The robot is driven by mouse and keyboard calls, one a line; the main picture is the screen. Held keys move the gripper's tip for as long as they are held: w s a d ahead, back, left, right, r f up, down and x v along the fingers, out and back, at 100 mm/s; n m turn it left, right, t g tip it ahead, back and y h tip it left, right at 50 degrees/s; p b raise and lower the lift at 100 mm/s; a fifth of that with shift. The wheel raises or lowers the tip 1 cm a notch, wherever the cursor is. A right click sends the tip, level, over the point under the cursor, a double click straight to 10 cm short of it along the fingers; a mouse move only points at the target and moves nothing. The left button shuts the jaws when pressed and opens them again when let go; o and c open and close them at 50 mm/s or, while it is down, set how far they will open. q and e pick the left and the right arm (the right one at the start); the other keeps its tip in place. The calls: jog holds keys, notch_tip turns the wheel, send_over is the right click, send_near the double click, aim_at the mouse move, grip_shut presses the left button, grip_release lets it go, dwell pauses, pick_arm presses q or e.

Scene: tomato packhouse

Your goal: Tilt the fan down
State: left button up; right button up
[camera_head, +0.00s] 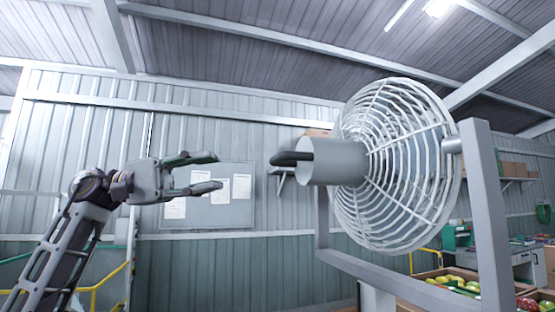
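The fan (398,165) stands at the right of the head view, a white round wire cage with a grey cylindrical motor housing (338,161) on its left. A dark handle-like part (290,158) sticks out of the housing's left end. The cage sits in a grey U-shaped bracket (485,210). The cage looks roughly upright, facing right. My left gripper (221,171) is at the left of the fan, at about the housing's height. Its two fingers point right, are spread apart and hold nothing. A gap shows between the fingertips and the dark part. My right gripper is not in view.
A grey notice board (237,212) with papers hangs on the wall behind my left gripper. Crates with tomatoes (458,284) stand below the fan at the lower right. Yellow railings (110,279) show at the lower left. The space between gripper and fan looks clear.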

aim_at(273, 160)
pick_arm(q)
jog(key=shift+m, duration=0.5)
jog(key=shift+d, duration=0.1)
jog(key=d+p, duration=0.1)
jog(key=d, duration=0.3)
jog(key=d+r+p, duration=0.1)
jog(key=d, duration=0.4)
jog(key=s+d+r+p, duration=0.1)
jog(key=d, duration=0.3)
jog(key=shift+d+r+p, duration=0.15)
jog(key=shift+d+p, duration=0.05)
jog(key=shift+p, duration=0.2)
grip_shut()
